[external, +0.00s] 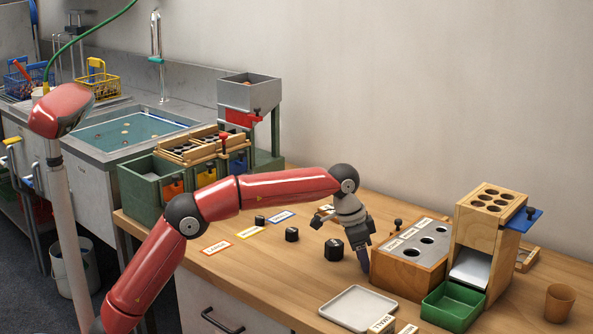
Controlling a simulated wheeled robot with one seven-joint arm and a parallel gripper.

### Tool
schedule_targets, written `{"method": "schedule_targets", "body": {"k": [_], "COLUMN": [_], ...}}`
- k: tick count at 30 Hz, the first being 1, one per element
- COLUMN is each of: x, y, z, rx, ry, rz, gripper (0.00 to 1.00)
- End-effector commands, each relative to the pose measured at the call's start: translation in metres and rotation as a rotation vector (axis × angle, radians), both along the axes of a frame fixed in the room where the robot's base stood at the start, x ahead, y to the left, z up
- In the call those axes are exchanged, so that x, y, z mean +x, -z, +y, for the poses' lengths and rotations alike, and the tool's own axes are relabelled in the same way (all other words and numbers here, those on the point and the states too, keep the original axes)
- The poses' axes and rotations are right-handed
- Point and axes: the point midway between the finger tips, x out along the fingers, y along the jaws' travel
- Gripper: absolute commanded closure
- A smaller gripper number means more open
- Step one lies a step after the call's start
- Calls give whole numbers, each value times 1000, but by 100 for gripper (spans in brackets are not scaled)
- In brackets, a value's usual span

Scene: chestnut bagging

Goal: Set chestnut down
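My gripper (364,264) points down at the left side of a wooden block (408,275) with a grey top and round holes. Its fingertips are dark and small here, and I cannot tell whether they are open or shut. I cannot make out a chestnut in or under the gripper. A black weight-like piece (334,249) stands just left of the gripper. A pale shallow tray (358,308) lies in front of it, apart from the fingertips.
Smaller black pieces (292,235) and coloured label cards (249,232) lie to the left. A green bin (452,306) sits below a wooden dispenser (478,236) at right. A brown cup (559,302) stands far right. The wooden table (270,280) is bare at front left.

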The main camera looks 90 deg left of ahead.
Motion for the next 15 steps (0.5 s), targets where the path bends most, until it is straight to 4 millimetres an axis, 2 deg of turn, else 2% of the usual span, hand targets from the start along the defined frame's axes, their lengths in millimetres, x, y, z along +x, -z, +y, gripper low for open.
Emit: {"method": "schedule_targets", "body": {"k": [8,11,15], "x": [-1,-4,-12], "y": [-7,-21,-51], "z": [0,0,0], "rx": [0,0,1], "ry": [0,0,0], "rz": [-2,-3,-5], "gripper": [57,57,57]}}
